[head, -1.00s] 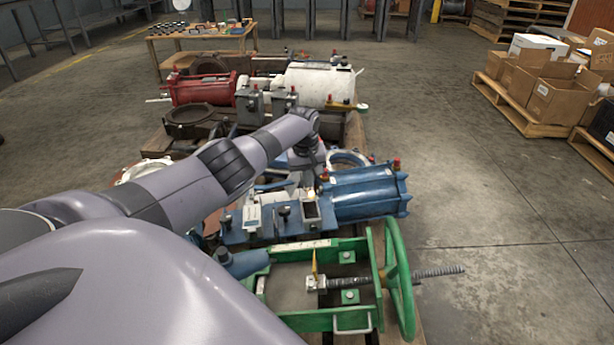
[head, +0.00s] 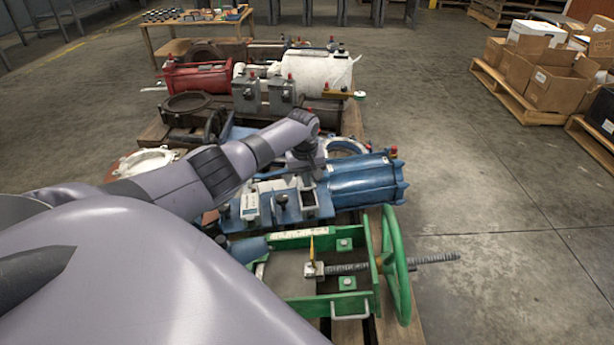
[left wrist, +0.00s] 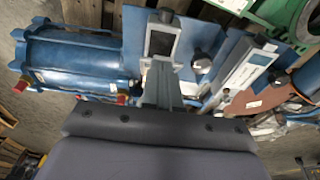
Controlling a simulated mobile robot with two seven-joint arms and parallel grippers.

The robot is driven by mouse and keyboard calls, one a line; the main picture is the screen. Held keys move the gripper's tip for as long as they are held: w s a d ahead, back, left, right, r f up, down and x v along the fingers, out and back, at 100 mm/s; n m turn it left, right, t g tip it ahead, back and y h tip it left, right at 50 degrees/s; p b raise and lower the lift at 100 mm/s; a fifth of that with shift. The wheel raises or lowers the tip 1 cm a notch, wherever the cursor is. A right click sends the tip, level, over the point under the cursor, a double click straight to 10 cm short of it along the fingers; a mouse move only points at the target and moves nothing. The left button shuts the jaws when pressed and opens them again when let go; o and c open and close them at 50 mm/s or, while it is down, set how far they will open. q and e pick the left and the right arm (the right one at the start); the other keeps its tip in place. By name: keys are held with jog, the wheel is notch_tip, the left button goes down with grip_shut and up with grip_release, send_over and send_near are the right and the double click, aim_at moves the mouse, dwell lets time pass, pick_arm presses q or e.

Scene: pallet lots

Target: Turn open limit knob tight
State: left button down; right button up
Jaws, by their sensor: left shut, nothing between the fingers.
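A blue valve actuator with a cylinder (head: 362,188) and a flat blue plate (head: 262,222) lies on the pallet. The plate carries light boxes and small black knobs; one dark knob (head: 281,199) stands near its middle. I cannot read the labels or tell which is the open limit knob. My left gripper (head: 306,182) points down over the plate; its fingers (left wrist: 160,72) are shut and empty, close to a framed box (left wrist: 160,38). Contact cannot be told.
A green frame with a handwheel (head: 396,266) and threaded stem (head: 435,258) lies in front. A red cylinder (head: 196,78) and a white cylinder (head: 316,78) lie behind. Boxes on a pallet (head: 520,101) stand at right. The floor between is clear.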

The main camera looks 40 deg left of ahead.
pick_arm(q)
jog(key=shift+s+d+r+p, duration=0.1)
jog(key=shift+d+p, duration=0.05)
jog(key=shift+p, duration=0.3)
jog(key=shift+s+d+f+t+y+p, duration=0.3)
jog(key=shift+d+f+p, duration=0.4)
jog(key=shift+f, duration=0.5)
jog(key=shift+s+d+f+t+y+p, duration=0.25)
jog(key=shift+s+d+f+y+p, duration=0.15)
jog(key=shift+f+p, duration=0.65)
jog(key=shift+s+d+f+t+y+p, duration=0.3)
jog(key=shift+d+f+p, duration=0.35)
jog(key=shift+f, duration=0.7)
pick_arm(e)
jog(key=shift+d+r+m+g+h, duration=0.2)
jog(key=shift+m+g+h, duration=0.1)
jog(key=shift+g+h, duration=0.25)
